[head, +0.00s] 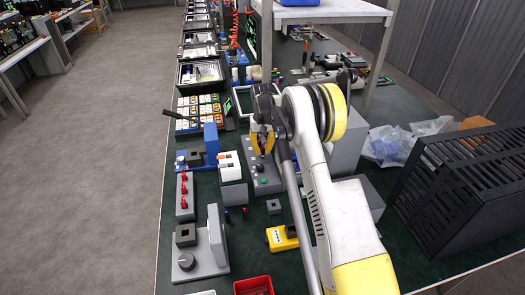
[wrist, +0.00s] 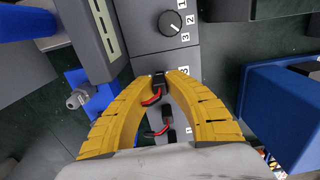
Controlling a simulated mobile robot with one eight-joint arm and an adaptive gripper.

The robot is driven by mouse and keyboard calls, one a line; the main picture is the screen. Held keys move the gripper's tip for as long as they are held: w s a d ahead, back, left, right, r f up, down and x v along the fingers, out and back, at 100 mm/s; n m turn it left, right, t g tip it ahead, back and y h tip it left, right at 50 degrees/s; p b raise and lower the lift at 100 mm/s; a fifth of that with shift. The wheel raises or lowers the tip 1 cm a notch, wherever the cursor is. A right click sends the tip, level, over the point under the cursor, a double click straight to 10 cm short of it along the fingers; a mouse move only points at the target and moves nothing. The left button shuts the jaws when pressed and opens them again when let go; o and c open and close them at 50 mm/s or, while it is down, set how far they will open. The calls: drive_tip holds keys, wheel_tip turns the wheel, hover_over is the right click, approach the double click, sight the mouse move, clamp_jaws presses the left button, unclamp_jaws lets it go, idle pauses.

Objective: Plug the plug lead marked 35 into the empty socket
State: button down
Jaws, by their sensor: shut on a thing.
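My gripper (head: 262,143) is over a grey control box (head: 266,180) in the head view. In the wrist view its yellow fingers (wrist: 160,76) are closed on a small black plug with a red lead (wrist: 158,79). The plug sits between the fingertips, against the grey panel (wrist: 158,52); whether it is seated in a socket I cannot tell. A second black plug with a red lead (wrist: 168,116) shows between the fingers, on the panel. No mark 35 is readable on either plug. I cannot make out an empty socket.
The panel has a black rotary knob (wrist: 171,23) with numbers beside it. A blue box (wrist: 278,105) stands close on the right in the wrist view. In the head view, a white-topped switch block (head: 230,168), a yellow box (head: 282,238) and a black crate (head: 455,185) stand nearby.

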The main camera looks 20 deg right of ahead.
drive_tip(key=shift+s+f+b, duration=0.15)
drive_tip(key=shift+f+b, duration=0.3)
drive_tip(key=shift+f, duration=0.05)
drive_tip(key=shift+s+f+b, duration=0.15)
drive_tip(key=shift+f+b, duration=0.25)
drive_tip(key=shift+f, duration=0.1)
idle(0.8)
drive_tip(key=c, duration=1.4)
unclamp_jaws()
drive_tip(key=shift+o, duration=0.2)
drive_tip(key=shift+r, duration=0.1)
